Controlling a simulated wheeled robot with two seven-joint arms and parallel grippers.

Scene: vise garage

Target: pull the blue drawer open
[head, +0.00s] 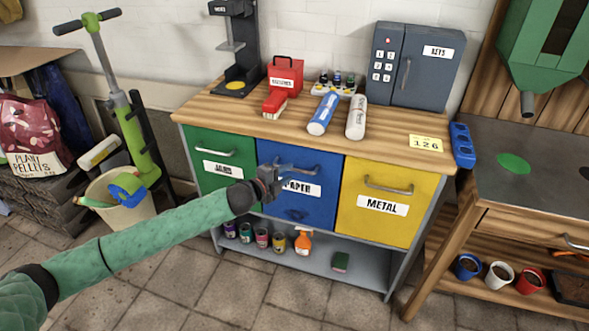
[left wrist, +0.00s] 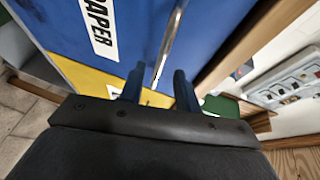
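The blue drawer (head: 320,212), labelled PAPER, is the middle front of the wooden-topped cabinet. It looks shut, level with its neighbours. My left gripper (head: 280,178) is in front of its upper part and covers some of the label. The drawer's metal handle (head: 306,171) shows just above and behind the gripper. In the left wrist view, the two fingers (left wrist: 158,88) are apart, and the handle bar (left wrist: 170,45) runs down toward the gap between them. I cannot tell if the fingers touch the bar. My right gripper is not in view.
A green drawer (head: 212,182) is to the left and a yellow METAL drawer (head: 385,222) to the right. Cans (head: 262,237) and an orange spray bottle (head: 303,242) stand on the shelf below. The worktop holds a red box, two cylinders and a grey safe (head: 415,65). The floor in front is clear.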

